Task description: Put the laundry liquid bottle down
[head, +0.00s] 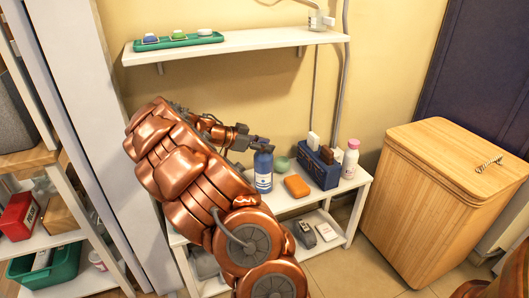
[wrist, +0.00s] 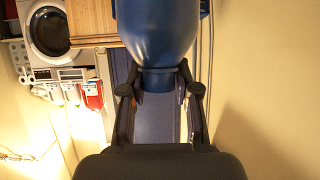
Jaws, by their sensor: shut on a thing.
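The laundry liquid bottle (head: 263,170) is blue with a white label and stands upright over the white low table (head: 285,200). In the head view I cannot tell whether its base touches the table top. My gripper (head: 260,145) is shut on the bottle's upper part, near the cap. In the wrist view the blue bottle (wrist: 155,30) fills the top middle, and the dark fingers of my gripper (wrist: 160,92) sit on either side of its narrow end.
An orange block (head: 296,186), a green round thing (head: 282,163), a dark blue box (head: 318,168) and a white bottle with a pink cap (head: 350,158) stand close by on the table. The white shelf (head: 260,40) hangs above. A wooden hamper (head: 440,190) stands at the right.

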